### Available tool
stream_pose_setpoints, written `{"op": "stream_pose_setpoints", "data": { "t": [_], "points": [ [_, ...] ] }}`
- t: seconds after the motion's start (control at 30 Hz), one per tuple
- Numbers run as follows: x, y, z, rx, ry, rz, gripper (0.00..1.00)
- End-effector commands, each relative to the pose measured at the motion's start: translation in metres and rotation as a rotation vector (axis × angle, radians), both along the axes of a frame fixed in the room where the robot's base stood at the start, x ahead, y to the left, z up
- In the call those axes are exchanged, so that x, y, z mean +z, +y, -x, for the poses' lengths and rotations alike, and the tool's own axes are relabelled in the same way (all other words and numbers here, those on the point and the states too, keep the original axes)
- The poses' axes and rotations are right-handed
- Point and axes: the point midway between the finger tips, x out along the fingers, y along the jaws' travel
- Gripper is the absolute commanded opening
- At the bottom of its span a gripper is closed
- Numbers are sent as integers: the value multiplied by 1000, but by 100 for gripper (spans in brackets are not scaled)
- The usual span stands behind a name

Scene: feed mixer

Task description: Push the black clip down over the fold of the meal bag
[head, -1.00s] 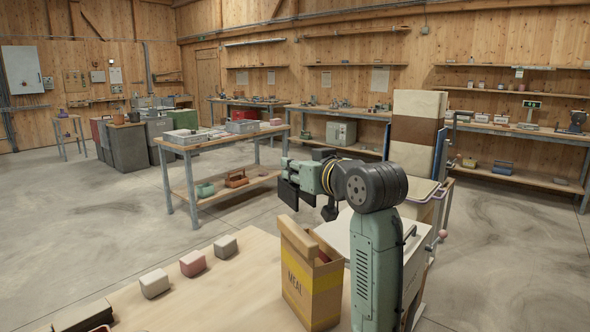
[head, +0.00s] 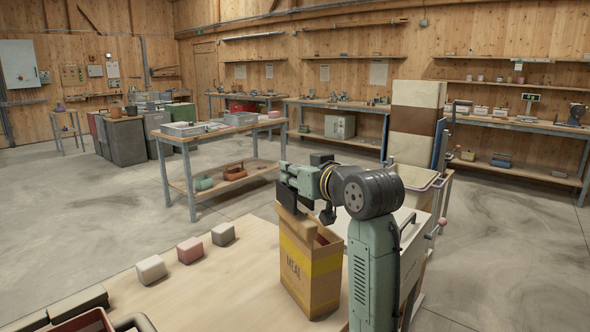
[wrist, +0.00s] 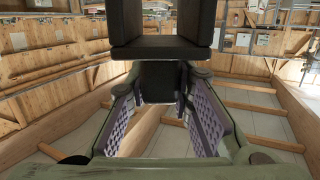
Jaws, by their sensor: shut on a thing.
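The brown meal bag (head: 309,265) stands upright on the near wooden table, its folded top (head: 297,219) rising along the left side. My gripper (head: 287,187) is above the fold's far left end, shut on the black clip (head: 286,199). The clip hangs down, its lower edge at or very near the fold. I cannot tell whether it touches the fold or straddles it. In the wrist view the black clip (wrist: 160,32) sits at the fingertips of my gripper (wrist: 161,92), between patterned lavender pads. The bag is not clearly recognisable in the wrist view.
Several small blocks, one of them pink (head: 190,250), lie left of the bag on the near table (head: 200,290). A red tray (head: 84,322) is at the bottom left. A tall stack of sacks (head: 414,120) stands behind my arm.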

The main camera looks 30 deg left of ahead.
Motion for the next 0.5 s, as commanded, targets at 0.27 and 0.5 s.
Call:
{"op": "stream_pose_setpoints", "data": {
  "t": [0.27, 0.5],
  "points": [
    [-16, 0, 0, 0, 0, 0, 0],
    [-28, 0, 0, 0, 0, 0, 0]
  ]
}}
